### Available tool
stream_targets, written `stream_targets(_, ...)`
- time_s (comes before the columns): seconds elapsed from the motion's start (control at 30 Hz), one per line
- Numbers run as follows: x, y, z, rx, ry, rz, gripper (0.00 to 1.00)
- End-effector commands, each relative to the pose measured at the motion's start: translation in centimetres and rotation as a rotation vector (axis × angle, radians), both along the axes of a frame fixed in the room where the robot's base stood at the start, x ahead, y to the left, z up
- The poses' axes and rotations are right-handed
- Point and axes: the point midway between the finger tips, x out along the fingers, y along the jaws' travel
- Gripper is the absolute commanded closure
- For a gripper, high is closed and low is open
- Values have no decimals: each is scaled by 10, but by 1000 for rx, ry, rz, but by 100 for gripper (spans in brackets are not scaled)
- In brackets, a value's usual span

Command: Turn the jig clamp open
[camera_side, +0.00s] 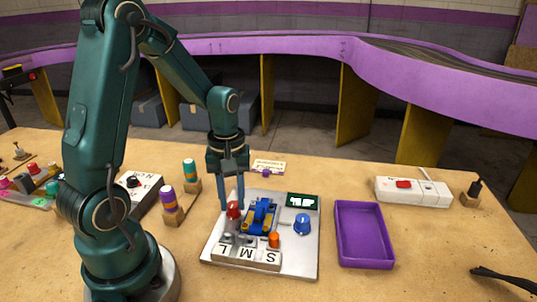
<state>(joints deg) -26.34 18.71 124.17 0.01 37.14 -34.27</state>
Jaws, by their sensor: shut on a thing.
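A grey jig plate (296,258) lies on the table with a white block (240,256) marked L, M and S along its front. A blue clamp-like piece with yellow parts (261,216) sits mid-plate. A round blue knob (302,225) stands to its right; I cannot tell for certain which is the jig clamp. My gripper (232,206) points down at the plate's left side, left of the blue and yellow piece. It is shut on a red-topped peg (233,211), whose lower end is near the L end of the block. An orange peg (274,240) stands near S.
A purple tray (391,263) lies right of the plate. A white box with a red switch (404,185) is behind it. Striped cylinders (169,199) stand on wooden holders at left. A black cable (503,280) lies at front right.

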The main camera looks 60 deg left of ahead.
Motion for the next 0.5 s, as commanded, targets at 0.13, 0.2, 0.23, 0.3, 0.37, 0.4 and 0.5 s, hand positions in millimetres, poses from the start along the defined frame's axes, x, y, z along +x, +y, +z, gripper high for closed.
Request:
stream_targets(0.13, 0, 0, 1, 0, -1, 8, 100)
stream_targets(0.2, 0, 0, 1, 0, -1, 8, 100)
stream_targets(0.23, 0, 0, 1, 0, -1, 7, 100)
stream_targets(0.3, 0, 0, 1, 0, -1, 7, 100)
stream_targets(0.37, 0, 0, 1, 0, -1, 7, 100)
stream_targets(0.4, 0, 0, 1, 0, -1, 7, 61)
stream_targets(0.5, 0, 0, 0, 0, -1, 6, 38)
